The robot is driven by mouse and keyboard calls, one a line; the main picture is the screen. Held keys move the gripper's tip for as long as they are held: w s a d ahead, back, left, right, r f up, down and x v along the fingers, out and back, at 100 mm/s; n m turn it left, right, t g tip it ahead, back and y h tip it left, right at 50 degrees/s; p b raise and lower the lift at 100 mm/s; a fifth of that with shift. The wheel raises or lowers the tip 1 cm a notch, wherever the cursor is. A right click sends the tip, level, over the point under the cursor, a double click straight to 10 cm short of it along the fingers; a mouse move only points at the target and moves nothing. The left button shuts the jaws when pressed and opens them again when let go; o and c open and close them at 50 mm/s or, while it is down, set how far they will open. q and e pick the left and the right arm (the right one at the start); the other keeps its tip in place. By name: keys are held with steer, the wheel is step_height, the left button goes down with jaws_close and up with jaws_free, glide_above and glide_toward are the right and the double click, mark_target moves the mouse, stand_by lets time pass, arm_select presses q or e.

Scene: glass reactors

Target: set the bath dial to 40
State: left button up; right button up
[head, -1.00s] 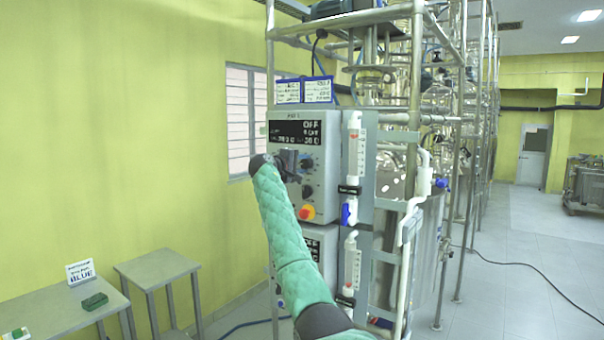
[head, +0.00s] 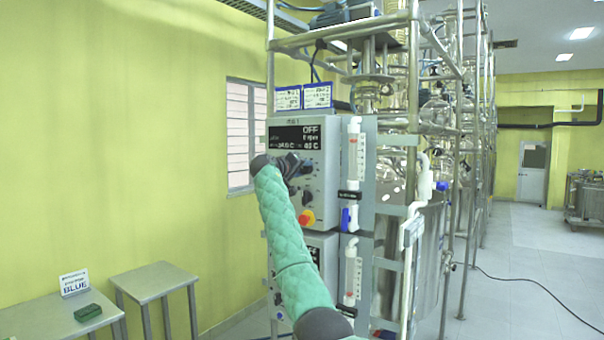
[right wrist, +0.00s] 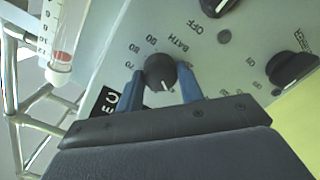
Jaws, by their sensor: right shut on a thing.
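The bath dial (right wrist: 160,70) is a round dark knob beside the word BATH on the grey panel, in the right wrist view. The two blue fingers of my right gripper (right wrist: 161,86) stand on either side of it, and the gripper is shut on the dial. The dial's white pointer mark faces the lower right of that view. In the head view, the control box (head: 333,180) has a black display (head: 297,137) that reads OFF at the top and 40 C at the lower right. My right gripper (head: 291,168) partly covers the knobs there. My left gripper is out of view.
Other dark knobs (right wrist: 291,68) sit nearby on the panel. A red and yellow stop button (head: 306,217) is below, beside my arm. A flow tube (head: 355,155) stands right of the box. Two small tables (head: 152,280) are at the left; open floor lies right.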

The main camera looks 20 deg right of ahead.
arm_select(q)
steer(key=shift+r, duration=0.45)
arm_select(e)
steer(key=shift+f, duration=0.3)
steer(key=o, duration=1)
steer(key=shift+r, duration=0.1)
steer(key=shift+r, duration=0.1)
steer(key=shift+s+a, duration=0.15)
steer(key=shift+a, duration=0.05)
arm_select(q)
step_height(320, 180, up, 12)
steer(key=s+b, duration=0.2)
steer(key=b, duration=0.1)
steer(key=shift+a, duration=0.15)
arm_select(e)
steer(key=v, duration=0.7)
